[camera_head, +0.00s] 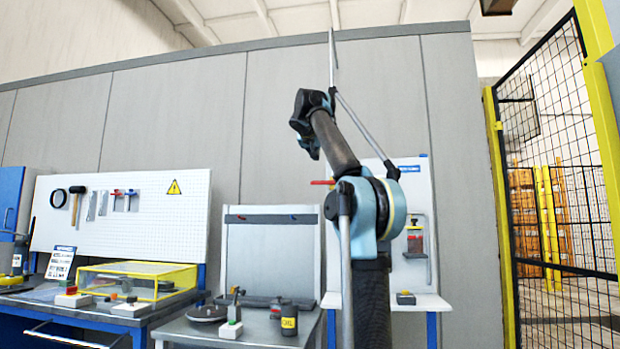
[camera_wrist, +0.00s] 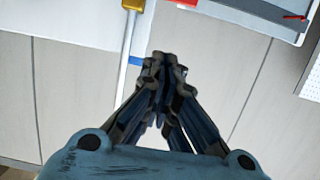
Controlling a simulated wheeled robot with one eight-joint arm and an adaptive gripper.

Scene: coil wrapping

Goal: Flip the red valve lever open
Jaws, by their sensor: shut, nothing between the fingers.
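A red lever (camera_head: 322,182) shows at the left edge of the white wall panel (camera_head: 412,180), partly behind my arm. In the wrist view a red piece (camera_wrist: 184,3) is cut off by the top edge, beside a pipe with a brass-coloured fitting (camera_wrist: 133,5); it looks like the same lever, but its angle there cannot be told. My gripper (camera_head: 313,152) is up in front of the grey wall, above and slightly left of the lever. In the wrist view the fingers of my gripper (camera_wrist: 163,60) are shut together, empty, and apart from the red piece.
A grey bench (camera_head: 250,330) with a grey upright board (camera_head: 272,258) stands left of my arm. A yellow-framed clear case (camera_head: 140,280) and a pegboard (camera_head: 110,215) are further left. A black mesh fence (camera_head: 555,170) with yellow posts stands at right.

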